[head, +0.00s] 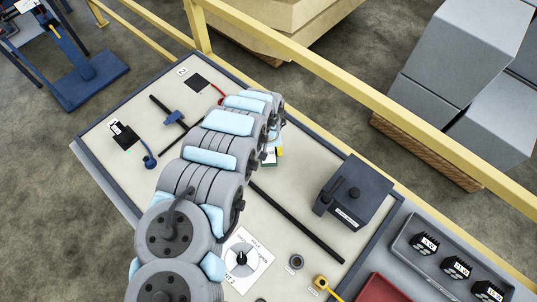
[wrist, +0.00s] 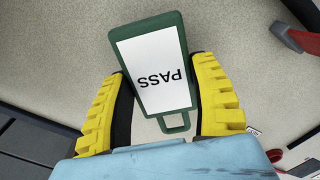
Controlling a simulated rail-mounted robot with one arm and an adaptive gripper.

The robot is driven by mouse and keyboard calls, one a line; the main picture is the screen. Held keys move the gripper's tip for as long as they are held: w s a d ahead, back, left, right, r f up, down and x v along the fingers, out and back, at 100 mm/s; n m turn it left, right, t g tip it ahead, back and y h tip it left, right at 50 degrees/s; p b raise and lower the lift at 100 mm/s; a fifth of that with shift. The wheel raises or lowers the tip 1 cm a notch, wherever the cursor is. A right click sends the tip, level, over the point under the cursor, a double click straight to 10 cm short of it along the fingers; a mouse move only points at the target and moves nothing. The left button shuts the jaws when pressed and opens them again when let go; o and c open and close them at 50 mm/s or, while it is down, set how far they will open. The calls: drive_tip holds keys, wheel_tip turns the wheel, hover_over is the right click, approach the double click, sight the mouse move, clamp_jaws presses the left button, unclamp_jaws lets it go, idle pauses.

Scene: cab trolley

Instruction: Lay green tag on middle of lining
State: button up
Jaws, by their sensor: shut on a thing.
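My gripper (wrist: 165,95) has its two yellow-padded fingers shut on the green tag (wrist: 126,37), one on each side of it. The tag has a green rim, a white face reading PASS, and a small loop at the end towards my wrist. In the head view my arm hides most of my gripper; a bit of the tag (head: 269,158) shows beside a yellow fingertip. Pale board surface lies behind the tag in the wrist view. A red tray-like surface (head: 384,291) is cut off at the head view's lower edge; I cannot tell whether it is the lining.
A dark box with a knob (head: 353,193) stands on the right of the pale board (head: 300,165). A grey tray (head: 418,273) with several black blocks is at lower right. A dial card (head: 241,260) lies near my arm. A yellow rail (head: 370,135) runs behind.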

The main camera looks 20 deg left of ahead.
sight(269, 152)
drive_tip(key=shift+f, duration=1.3)
drive_tip(key=shift+f, duration=0.2)
drive_tip(key=o, duration=1.1)
drive_tip(key=shift+r, duration=0.1)
drive_tip(key=shift+w+r+p, duration=0.1)
drive_tip(key=shift+r+p, duration=0.6)
drive_tip(key=shift+r, duration=5.35)
